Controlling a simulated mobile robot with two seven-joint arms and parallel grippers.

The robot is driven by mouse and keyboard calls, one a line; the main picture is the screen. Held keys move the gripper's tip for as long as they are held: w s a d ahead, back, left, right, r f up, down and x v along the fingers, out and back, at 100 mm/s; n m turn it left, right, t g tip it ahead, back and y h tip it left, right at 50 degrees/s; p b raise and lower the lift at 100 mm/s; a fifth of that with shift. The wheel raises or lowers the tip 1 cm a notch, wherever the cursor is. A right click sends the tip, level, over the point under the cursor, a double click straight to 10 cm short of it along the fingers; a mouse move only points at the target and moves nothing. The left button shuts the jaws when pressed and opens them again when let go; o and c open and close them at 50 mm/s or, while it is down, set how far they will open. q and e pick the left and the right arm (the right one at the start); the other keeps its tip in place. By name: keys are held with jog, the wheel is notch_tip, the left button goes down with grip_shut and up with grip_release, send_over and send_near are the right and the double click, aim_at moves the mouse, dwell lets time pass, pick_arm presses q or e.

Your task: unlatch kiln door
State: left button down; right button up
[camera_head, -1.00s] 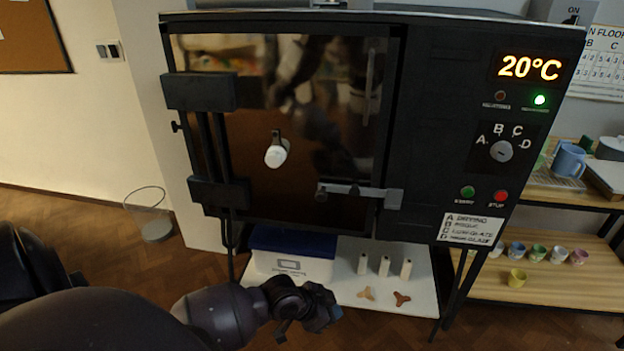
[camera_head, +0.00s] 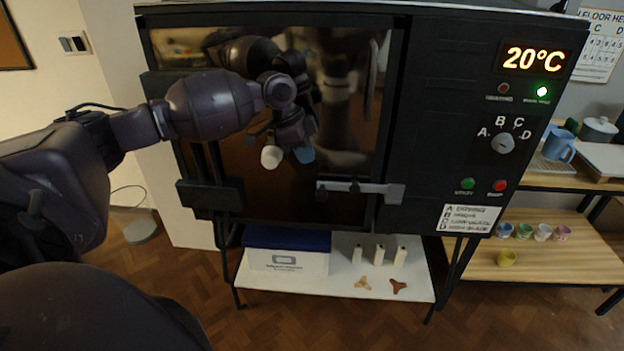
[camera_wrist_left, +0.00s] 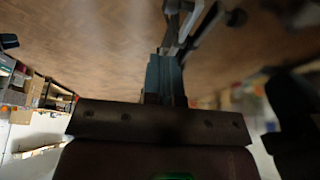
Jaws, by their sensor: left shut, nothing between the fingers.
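The kiln (camera_head: 440,130) has a dark, glossy door (camera_head: 290,205) that appears closed. A grey horizontal latch bar (camera_head: 340,187) lies across the door's lower right edge, into a bracket (camera_head: 394,192) on the frame. A vertical handle (camera_head: 371,80) is on the door's right side. A white plug (camera_head: 271,157) sticks out of the door. My left gripper (camera_head: 304,154) is in front of the door, up and left of the latch and beside the plug, apart from the latch. Its fingers (camera_wrist_left: 165,75) are shut and empty in the left wrist view. My right gripper is not seen.
Below the kiln, a white shelf (camera_head: 330,281) holds a blue-lidded box (camera_head: 287,262), white posts (camera_head: 378,255) and small stilts (camera_head: 398,286). A wooden rack (camera_head: 545,262) with several cups is at right. The control panel shows 20°C (camera_head: 533,59). Hinge blocks (camera_head: 209,194) are at left.

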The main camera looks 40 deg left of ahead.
pick_arm(q)
jog(key=r, duration=0.1)
jog(key=a+r, duration=0.1)
jog(key=r, duration=0.1)
jog(key=shift+w+a, duration=0.1)
jog(key=shift+a, duration=0.2)
jog(key=b, duration=0.1)
send_near(321, 192)
jog(key=x, duration=0.7)
jog(key=shift+w+d+f, duration=0.1)
jog(key=shift+f, duration=0.05)
